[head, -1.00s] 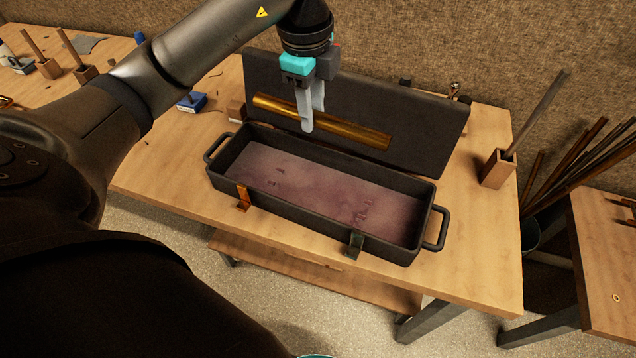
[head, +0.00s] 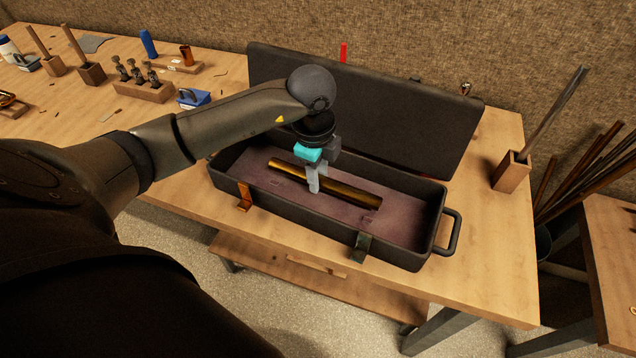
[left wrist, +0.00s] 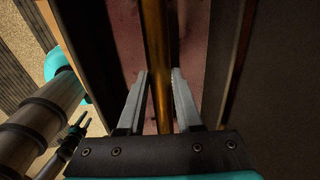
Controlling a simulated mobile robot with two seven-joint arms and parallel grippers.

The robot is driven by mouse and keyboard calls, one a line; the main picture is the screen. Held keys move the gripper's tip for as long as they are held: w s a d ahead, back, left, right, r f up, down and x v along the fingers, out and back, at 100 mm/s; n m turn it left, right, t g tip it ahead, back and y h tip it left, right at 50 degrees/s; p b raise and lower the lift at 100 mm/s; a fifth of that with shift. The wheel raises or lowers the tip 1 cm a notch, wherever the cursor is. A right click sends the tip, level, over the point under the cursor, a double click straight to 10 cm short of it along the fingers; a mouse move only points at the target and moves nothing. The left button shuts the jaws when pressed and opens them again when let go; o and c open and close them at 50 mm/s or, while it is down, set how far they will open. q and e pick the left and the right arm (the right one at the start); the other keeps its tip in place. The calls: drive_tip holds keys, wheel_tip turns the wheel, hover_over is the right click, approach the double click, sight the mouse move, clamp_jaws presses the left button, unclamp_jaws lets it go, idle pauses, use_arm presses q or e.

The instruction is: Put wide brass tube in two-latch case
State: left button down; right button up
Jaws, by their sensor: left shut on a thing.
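The wide brass tube (head: 352,191) is a long golden cylinder lying lengthwise within the walls of the open two-latch case (head: 303,217). I cannot tell whether it touches the case's purplish lining. My left gripper (head: 314,190) is shut on the tube near its middle. In the left wrist view, its two fingers (left wrist: 160,75) stand on either side of the tube (left wrist: 155,35). The case has a copper latch (head: 244,197) and a dark latch (head: 361,246) hanging open at its front.
The case lid (head: 400,115) stands open along the back. A wooden block with a rod (head: 511,172) is right of the case. The bench's right front is clear.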

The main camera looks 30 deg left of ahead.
use_arm(q)
drive_tip(key=shift+f, duration=1.3)
drive_tip(key=shift+f+b, duration=0.15)
drive_tip(key=shift+b, duration=0.15)
drive_tip(key=c, duration=0.6)
unclamp_jaws()
drive_tip(key=r+p, duration=0.1)
drive_tip(key=r, duration=0.3)
drive_tip(key=r+p, duration=0.1)
drive_tip(key=r, duration=0.3)
drive_tip(key=s+r+p, duration=0.1)
drive_tip(key=r, duration=0.3)
drive_tip(key=shift+s+d+r, duration=0.1)
drive_tip(key=shift+r, duration=0.1)
